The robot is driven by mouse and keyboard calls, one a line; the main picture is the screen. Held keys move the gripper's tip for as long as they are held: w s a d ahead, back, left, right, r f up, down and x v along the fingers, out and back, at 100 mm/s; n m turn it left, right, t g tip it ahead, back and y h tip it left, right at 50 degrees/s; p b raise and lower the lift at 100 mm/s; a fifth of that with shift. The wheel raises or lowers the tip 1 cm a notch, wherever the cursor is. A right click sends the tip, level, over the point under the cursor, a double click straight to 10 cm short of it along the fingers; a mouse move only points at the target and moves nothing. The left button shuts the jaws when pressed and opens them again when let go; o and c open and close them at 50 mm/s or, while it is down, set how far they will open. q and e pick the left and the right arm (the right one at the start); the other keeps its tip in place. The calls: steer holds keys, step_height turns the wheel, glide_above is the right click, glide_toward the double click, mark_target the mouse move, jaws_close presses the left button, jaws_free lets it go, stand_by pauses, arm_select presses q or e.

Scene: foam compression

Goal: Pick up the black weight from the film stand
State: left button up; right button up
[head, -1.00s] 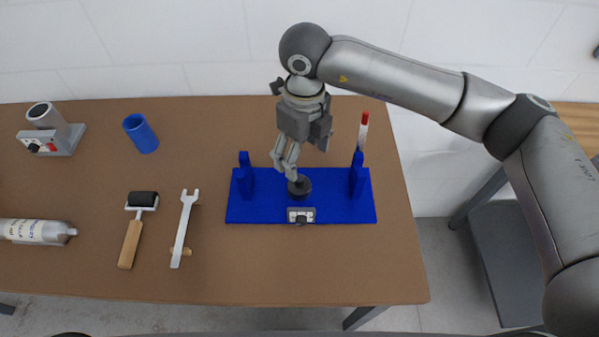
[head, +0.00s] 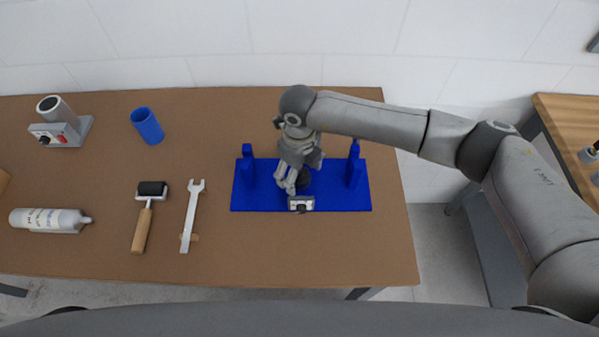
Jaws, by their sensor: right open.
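The film stand (head: 335,198) is a blue base with two blue uprights and a small grey box with a dark knob at its front. The black weight (head: 304,181) sits on the stand between the uprights, partly hidden behind my right gripper. My right gripper (head: 288,187) is open and low over the stand, with its fingers at the left side of the weight. I cannot tell whether they touch it. My left gripper is not in view.
A paint roller (head: 146,217), a wrench (head: 190,216) and a bottle (head: 48,220) lie to the left. A blue cup (head: 147,126) and a grey device with a tube (head: 62,122) stand at the back left. The front of the brown table (head: 310,255) is clear.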

steer(key=c, duration=1.6)
steer(key=shift+w+r, duration=0.1)
